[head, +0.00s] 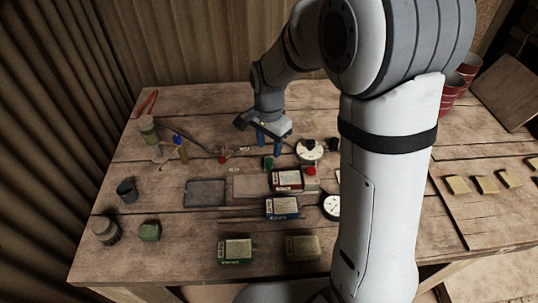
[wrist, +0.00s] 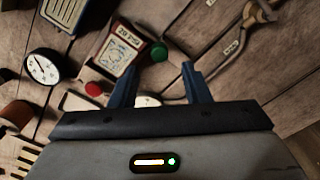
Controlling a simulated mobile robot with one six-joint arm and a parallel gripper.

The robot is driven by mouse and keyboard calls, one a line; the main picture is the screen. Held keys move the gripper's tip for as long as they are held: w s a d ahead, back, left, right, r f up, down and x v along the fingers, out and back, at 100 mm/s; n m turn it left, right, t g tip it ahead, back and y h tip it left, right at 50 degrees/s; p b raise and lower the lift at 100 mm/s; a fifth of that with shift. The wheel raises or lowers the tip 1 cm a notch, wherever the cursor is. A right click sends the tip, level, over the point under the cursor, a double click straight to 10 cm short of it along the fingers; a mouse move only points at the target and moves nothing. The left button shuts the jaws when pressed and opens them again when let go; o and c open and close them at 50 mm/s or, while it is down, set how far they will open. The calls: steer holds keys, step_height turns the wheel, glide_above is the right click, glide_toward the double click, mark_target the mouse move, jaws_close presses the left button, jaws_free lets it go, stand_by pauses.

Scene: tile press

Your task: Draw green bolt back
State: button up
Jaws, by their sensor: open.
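The green bolt shows as a round green knob (wrist: 159,51) in the wrist view, just beyond and between my fingertips. In the head view the green knob (head: 268,162) sits just below my gripper, at the back edge of a red-framed block (head: 287,180). The same red-framed block with a pale printed face (wrist: 122,46) lies left of the knob in the wrist view. My gripper (head: 269,144) points down with its blue fingers apart, and it also shows in the wrist view (wrist: 159,76). Nothing is between the fingers. I cannot tell the exact gap to the knob.
A red button (head: 311,171) and a dial gauge (head: 309,149) stand close on the right. A second dial (head: 331,206) and a blue box (head: 282,208) are nearer the front. A grey plate (head: 205,193) lies left. A rod with a red knob (head: 222,158) lies behind.

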mark_target(269, 160)
step_height(269, 160, down, 6)
steer(key=shift+c, duration=0.3)
jaws_close()
stand_by(0.4)
